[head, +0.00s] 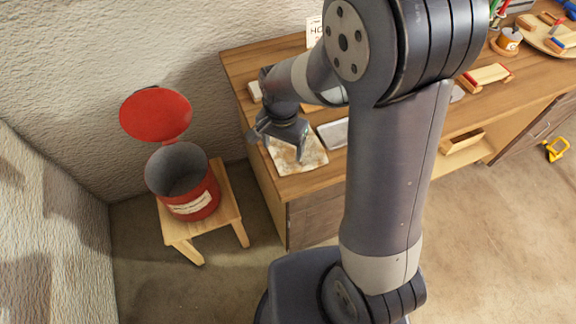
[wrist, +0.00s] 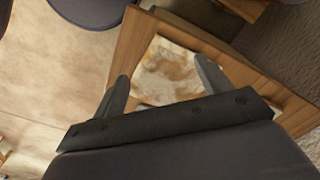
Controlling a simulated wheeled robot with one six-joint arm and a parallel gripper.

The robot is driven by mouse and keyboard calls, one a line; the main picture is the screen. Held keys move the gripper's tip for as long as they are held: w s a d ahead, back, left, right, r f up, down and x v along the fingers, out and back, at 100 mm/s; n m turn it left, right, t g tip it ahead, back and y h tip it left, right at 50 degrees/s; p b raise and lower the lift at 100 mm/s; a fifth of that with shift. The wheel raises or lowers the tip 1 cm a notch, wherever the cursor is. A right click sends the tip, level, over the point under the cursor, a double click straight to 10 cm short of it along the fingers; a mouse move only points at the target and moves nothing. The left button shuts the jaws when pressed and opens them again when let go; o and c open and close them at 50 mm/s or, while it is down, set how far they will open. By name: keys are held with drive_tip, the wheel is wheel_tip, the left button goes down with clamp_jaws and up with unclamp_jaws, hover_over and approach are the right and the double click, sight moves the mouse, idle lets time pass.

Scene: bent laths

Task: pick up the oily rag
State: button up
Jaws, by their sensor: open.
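The oily rag (head: 309,158) is a pale cloth with brown stains, lying flat on the left end of the wooden bench near its front edge. It also shows in the wrist view (wrist: 168,72), between and beyond my fingers. My gripper (head: 283,150) is above the rag, pointing down, open and empty. In the wrist view my gripper (wrist: 163,82) has its two fingers spread apart on either side of the rag. My gripper hides part of the rag in the head view.
A red bin (head: 190,195) with its lid raised stands on a small wooden stool (head: 226,192) left of the bench (head: 245,68). A grey flat item (head: 333,134) lies right of the rag. Several tools and a tray lie at the bench's far right.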

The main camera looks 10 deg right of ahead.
sight(283, 172)
wheel_tip(283, 172, down, 9)
drive_tip(key=b, duration=0.6)
drive_tip(key=shift+f+b, duration=0.15)
drive_tip(key=shift+b, duration=0.25)
drive_tip(key=shift+f, duration=0.1)
drive_tip(key=c, duration=1.5)
clamp_jaws()
drive_tip(key=shift+r+p, duration=0.3)
drive_tip(key=shift+r, duration=0.1)
wheel_tip(283, 172, up, 11)
drive_tip(key=p, duration=0.8)
drive_tip(key=shift+r, duration=0.1)
